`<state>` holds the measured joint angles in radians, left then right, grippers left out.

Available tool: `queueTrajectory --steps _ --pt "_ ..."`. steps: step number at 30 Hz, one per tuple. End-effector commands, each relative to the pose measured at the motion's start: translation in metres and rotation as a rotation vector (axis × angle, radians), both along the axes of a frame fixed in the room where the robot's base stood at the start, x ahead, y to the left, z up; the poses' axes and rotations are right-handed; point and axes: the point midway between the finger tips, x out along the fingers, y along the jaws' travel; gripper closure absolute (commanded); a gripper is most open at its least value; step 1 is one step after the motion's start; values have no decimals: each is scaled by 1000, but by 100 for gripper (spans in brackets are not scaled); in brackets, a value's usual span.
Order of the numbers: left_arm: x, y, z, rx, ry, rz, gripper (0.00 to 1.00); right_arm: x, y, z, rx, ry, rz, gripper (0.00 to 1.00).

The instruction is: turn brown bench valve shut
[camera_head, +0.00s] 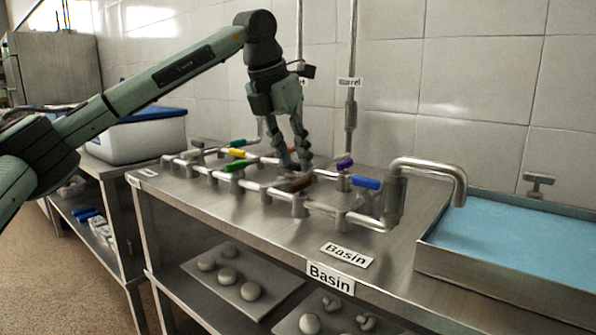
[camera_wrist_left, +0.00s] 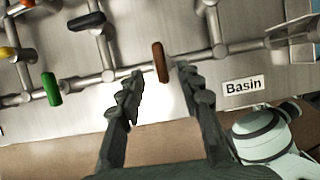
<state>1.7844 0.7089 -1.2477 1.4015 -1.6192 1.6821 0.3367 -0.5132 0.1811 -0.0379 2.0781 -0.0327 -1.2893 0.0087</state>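The brown valve handle (camera_head: 299,184) sits on the front pipe run of the bench, just below my left gripper (camera_head: 295,167) in the head view. In the left wrist view the brown handle (camera_wrist_left: 160,62) lies crosswise to its pipe. My left gripper (camera_wrist_left: 161,77) is open there, with one fingertip on each side of the handle's near end and visible gaps to both. I cannot tell whether the fingertips are level with the handle. My right gripper is in neither view.
Other handles stand close by: green (camera_head: 235,166), yellow (camera_head: 238,153), blue (camera_head: 366,183) and purple (camera_head: 344,164). A curved spout (camera_head: 430,165) reaches over a blue-filled basin (camera_head: 470,272) at the right. A "Basin" label (camera_head: 347,255) lies on the bench front.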

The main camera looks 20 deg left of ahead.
Motion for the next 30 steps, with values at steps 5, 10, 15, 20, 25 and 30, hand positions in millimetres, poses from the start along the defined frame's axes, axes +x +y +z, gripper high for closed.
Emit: queueTrajectory --steps 5,10,15,20,25,30 --pt "-14 5 37 0 -3 0 65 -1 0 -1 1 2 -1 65" --pt "-23 9 59 -2 -2 0 65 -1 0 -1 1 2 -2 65" --pt "-26 10 68 -1 1 0 65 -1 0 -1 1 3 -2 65" --pt "-27 10 68 -1 1 0 65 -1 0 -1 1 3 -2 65" --pt "-27 10 68 0 1 -1 65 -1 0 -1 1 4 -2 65" --pt "-27 10 68 0 1 -1 65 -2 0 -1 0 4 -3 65"
